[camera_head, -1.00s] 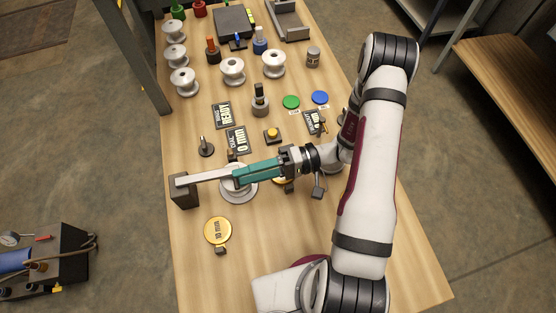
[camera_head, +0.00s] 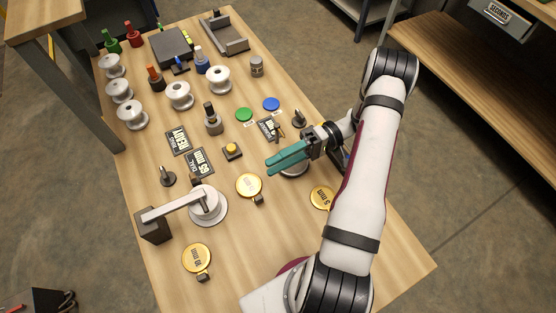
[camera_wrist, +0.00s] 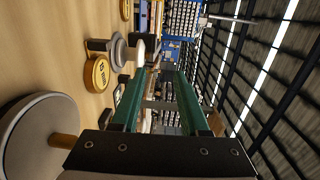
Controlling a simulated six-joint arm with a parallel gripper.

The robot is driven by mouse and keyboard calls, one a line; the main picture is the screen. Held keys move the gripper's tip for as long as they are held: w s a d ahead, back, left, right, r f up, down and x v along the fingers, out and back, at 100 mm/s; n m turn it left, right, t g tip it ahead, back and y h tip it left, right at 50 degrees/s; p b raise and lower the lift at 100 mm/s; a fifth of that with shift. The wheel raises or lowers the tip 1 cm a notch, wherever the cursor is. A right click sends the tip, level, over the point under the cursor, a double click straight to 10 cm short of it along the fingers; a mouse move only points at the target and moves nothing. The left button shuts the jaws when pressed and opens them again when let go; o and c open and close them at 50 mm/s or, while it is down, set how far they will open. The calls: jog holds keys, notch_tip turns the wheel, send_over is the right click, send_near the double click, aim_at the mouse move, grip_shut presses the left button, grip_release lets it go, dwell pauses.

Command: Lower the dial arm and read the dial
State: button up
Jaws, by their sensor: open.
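The pale dial arm (camera_head: 176,207) reaches from a dark block (camera_head: 154,226) at the table's left edge to above a round light-grey base (camera_head: 222,210). The dial display (camera_head: 200,163) is a dark plate that seems to read 65 mm. My gripper (camera_head: 269,164) has teal fingers, apart and empty. The fingers also show in the wrist view (camera_wrist: 158,95).
Gold discs lie near: one marked 10 mm (camera_head: 197,258), one in the middle (camera_head: 249,185), one at right (camera_head: 321,198).

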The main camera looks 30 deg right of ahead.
notch_tip(320, 180, up, 16)
jog(key=h, duration=1.5)
send_over(203, 202)
jog(key=d, duration=0.4)
jog(key=x, duration=1.6)
jog(key=shift+a+r, duration=0.1)
grip_shut()
